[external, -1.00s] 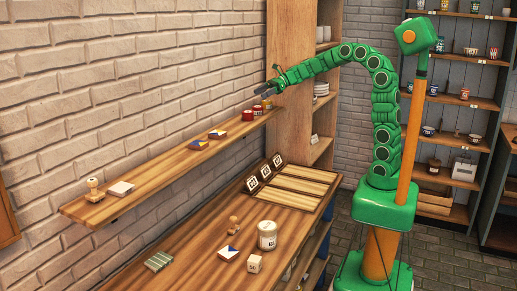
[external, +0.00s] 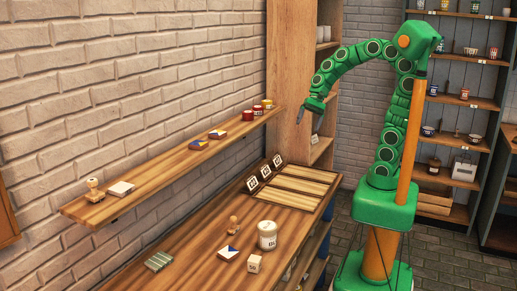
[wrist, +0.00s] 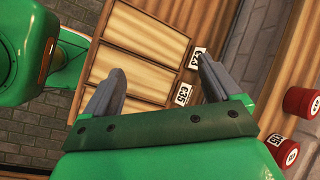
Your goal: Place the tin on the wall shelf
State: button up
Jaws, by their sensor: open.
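The wall shelf (external: 150,172) runs along the brick wall. My gripper (external: 299,116) is to the right of the shelf end, pointing down, apart from the tins. In the wrist view my gripper (wrist: 159,66) has its two grey fingers spread, with nothing between them.
A tall wooden cabinet (external: 290,60) stands behind my gripper.

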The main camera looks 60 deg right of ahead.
jog(key=s+d+f+n+g+h, duration=0.1)
jog(key=s+d+f+n+h, duration=0.1)
jog(key=s, duration=0.4)
jog(key=s+d+f+n+g+h, duration=0.1)
jog(key=s+d+f+n+h, duration=0.1)
jog(key=s+d+n, duration=0.3)
jog(key=s+d+f+n+g+h, duration=0.1)
jog(key=s+d+n+h, duration=0.1)
jog(key=s, duration=0.6)
jog(key=shift+s+d+f+n, duration=0.3)
jog(key=shift+d+f+n, duration=0.1)
jog(key=shift+d+n, duration=0.55)
